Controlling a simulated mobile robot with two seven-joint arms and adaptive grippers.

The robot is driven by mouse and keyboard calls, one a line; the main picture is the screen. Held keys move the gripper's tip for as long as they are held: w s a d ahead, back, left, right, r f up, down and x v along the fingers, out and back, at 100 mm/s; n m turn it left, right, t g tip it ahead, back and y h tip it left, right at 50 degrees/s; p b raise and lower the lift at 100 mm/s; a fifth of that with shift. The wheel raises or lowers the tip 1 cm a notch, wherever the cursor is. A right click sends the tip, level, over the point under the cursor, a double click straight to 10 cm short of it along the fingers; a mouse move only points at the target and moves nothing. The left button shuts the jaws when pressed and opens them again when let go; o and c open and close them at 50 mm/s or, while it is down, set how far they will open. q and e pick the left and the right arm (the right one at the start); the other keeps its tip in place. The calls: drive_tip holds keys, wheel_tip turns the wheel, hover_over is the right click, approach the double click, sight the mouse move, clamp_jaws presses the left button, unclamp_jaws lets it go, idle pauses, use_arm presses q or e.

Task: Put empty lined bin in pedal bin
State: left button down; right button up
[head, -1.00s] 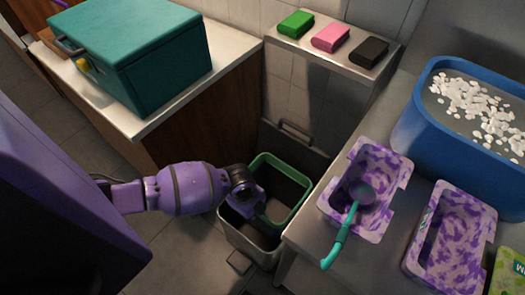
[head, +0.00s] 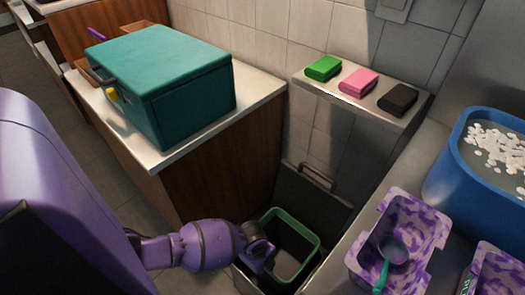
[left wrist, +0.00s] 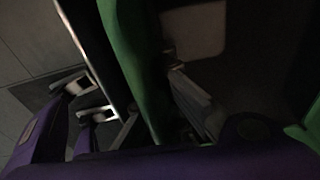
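The empty bin, with a green rim (head: 300,223) and dark inside, sits within the grey pedal bin (head: 243,280) at the lower middle of the head view. The pedal bin's dark lid (head: 312,207) stands open behind it. My left gripper (head: 265,258) is at the left side of the green rim. In the left wrist view the green rim (left wrist: 138,65) runs between the fingers of my left gripper (left wrist: 135,112), with fingers apart on both sides. Whether they touch the bin is too dark to tell. My right gripper is not in view.
A teal box (head: 165,85) stands on the counter (head: 160,155) behind left. Green, pink and black packs lie on a ledge (head: 345,90). To the right are purple-spotted tubs (head: 400,210) and a blue tub (head: 450,175). The bin stands in the narrow gap between counters.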

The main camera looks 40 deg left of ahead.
use_arm(q)
drive_tip(key=shift+w+f, duration=0.25)
drive_tip(key=shift+f, duration=0.35)
drive_tip(key=shift+w, duration=0.15)
drive_tip(key=c, duration=2)
unclamp_jaws()
drive_tip(key=shift+f, duration=0.1)
drive_tip(key=shift+s, duration=0.25)
drive_tip(key=r+p, duration=0.1)
drive_tip(key=r, duration=0.6)
drive_tip(key=a+r+p, duration=0.1)
drive_tip(key=r, duration=0.3)
drive_tip(key=shift+s+p, duration=0.35)
drive_tip(key=shift+s+r, duration=0.1)
drive_tip(key=shift+r, duration=0.35)
